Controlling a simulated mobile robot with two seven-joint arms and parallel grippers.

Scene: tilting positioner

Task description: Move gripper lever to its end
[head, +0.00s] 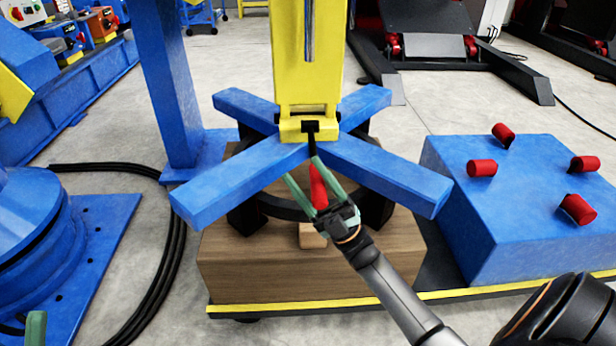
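The gripper lever has a black shaft and a red handle (318,188). It hangs down toward me from a black pivot on the yellow column (305,60), at the centre of the blue cross-shaped arms (390,172). My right gripper (302,168) reaches up from the lower right. Its two green fingers are spread, with the red handle between them or just in front of them. I see a gap beside the handle, so the fingers do not look closed on it. Only a green tip of what looks like my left gripper (36,328) shows at the bottom left corner.
A wooden block (240,265) on a yellow-edged base stands below the cross arms. A blue box (530,215) with several red pegs is at the right. A blue round-based machine (40,235) and black cables (170,255) are at the left.

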